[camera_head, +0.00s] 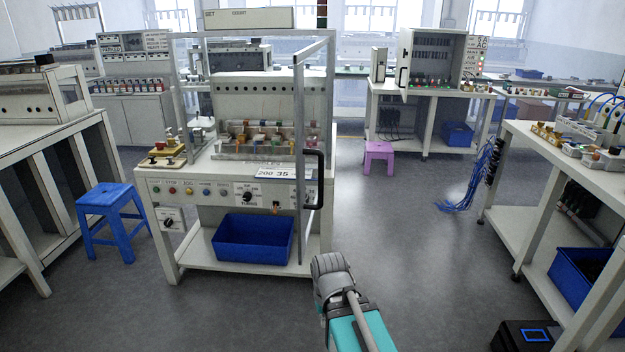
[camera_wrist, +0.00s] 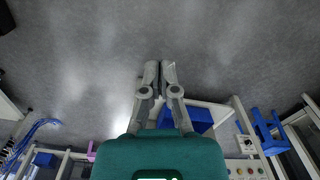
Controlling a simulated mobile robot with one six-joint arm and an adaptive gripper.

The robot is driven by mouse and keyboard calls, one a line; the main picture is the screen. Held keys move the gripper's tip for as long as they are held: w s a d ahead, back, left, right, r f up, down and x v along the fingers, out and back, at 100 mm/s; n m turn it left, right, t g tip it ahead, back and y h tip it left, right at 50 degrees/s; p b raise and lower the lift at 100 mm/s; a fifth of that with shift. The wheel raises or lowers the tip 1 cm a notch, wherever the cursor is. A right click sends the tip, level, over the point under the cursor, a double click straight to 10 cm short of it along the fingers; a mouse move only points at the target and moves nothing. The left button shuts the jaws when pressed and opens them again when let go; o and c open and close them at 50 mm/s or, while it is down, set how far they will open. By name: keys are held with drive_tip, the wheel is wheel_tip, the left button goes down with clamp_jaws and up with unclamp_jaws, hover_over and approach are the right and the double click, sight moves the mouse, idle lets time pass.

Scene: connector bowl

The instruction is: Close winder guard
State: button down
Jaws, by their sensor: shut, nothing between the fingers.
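The winder (camera_head: 262,85) stands in the centre of the head view, a pale machine with a control panel and coloured spools inside. Its guard (camera_head: 299,110) is a grey upright frame with a black handle (camera_head: 321,180). The guard stands open, swung out from the right side of the winder toward me. My gripper (camera_head: 329,262) is low over the floor in front of the winder, below and apart from the handle. In the wrist view my gripper (camera_wrist: 160,66) is shut and empty, with bare floor beyond its fingertips.
A blue bin (camera_head: 253,240) sits on the winder's lower shelf; it also shows in the wrist view (camera_wrist: 200,117). A blue stool (camera_head: 110,205) stands left, a purple stool (camera_head: 379,152) behind right. A workbench (camera_head: 570,165) borders the right. The floor between is clear.

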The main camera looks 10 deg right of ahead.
drive_tip(key=w+r+m+y+p, duration=0.2)
drive_tip(key=w+r+y+p, duration=0.2)
drive_tip(key=r+y+p, duration=0.15)
drive_tip(key=m+t+y+p, duration=0.2)
drive_tip(key=t+y+p, duration=0.4)
drive_tip(key=y+p, duration=0.4)
approach(301, 179)
drive_tip(key=s+d+f+y+b, duration=0.1)
drive_tip(key=s+d, duration=0.1)
drive_tip(key=d, duration=0.4)
drive_tip(key=shift+f, duration=0.1)
drive_tip(key=shift+a, duration=0.15)
drive_tip(key=shift+r+x, duration=0.15)
drive_tip(key=shift+x, duration=3.25)
drive_tip(key=shift+r+x, duration=0.1)
drive_tip(key=shift+x, duration=3.3)
drive_tip(key=shift+w, duration=0.1)
